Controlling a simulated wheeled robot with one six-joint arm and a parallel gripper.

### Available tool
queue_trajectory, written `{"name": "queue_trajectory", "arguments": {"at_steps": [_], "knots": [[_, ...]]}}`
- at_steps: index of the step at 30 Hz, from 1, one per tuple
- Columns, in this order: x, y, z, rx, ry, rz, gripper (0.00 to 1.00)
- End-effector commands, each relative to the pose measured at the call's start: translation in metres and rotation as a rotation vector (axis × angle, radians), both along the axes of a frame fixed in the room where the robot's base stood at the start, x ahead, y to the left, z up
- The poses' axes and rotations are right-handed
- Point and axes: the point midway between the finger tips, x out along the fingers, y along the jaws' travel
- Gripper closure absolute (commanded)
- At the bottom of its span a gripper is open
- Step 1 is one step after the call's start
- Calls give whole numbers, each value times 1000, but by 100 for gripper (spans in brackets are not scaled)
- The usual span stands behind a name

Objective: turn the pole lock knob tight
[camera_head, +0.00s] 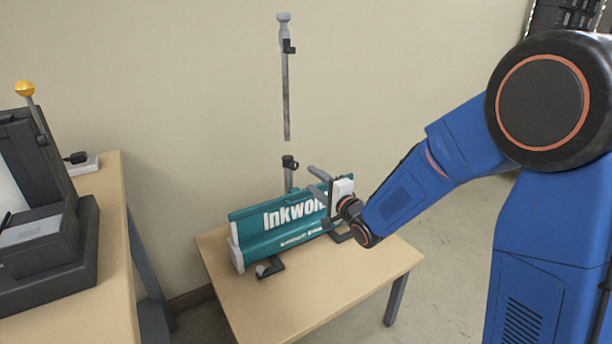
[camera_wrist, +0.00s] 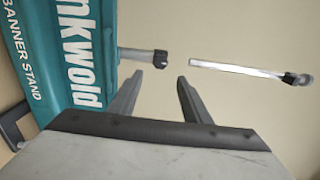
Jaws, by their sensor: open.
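The lower pole (camera_head: 289,180) stands upright behind the teal banner stand (camera_head: 277,228), with a black collar and lock knob (camera_head: 290,162) on its top. The collar also shows in the wrist view (camera_wrist: 160,59), just beyond the fingertips; the knob's turn position is too small to tell. An upper pole (camera_head: 286,95) with a black clamp (camera_head: 289,46) is above, and bare wall shows between the two poles. My gripper (camera_head: 311,178) is open and empty, right of and below the collar. Its two fingers (camera_wrist: 160,76) are spread apart and do not appear to touch the knob.
The banner stand rests on a small wooden table (camera_head: 340,290) against the wall, with a black foot (camera_head: 271,268) at its front. A wooden desk (camera_head: 110,230) with a dark machine (camera_head: 45,240) is at the left. Floor is clear at the right.

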Motion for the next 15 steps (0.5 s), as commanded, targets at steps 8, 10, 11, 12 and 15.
{"name": "queue_trajectory", "arguments": {"at_steps": [8,10,11,12,15], "knots": [[-43,-30,0,0,1,-2,56],[-51,-35,0,-1,1,-1,56],[-54,-37,0,-1,1,-1,56],[-57,-39,0,0,1,-1,56],[-63,-43,0,0,1,-2,56]]}}
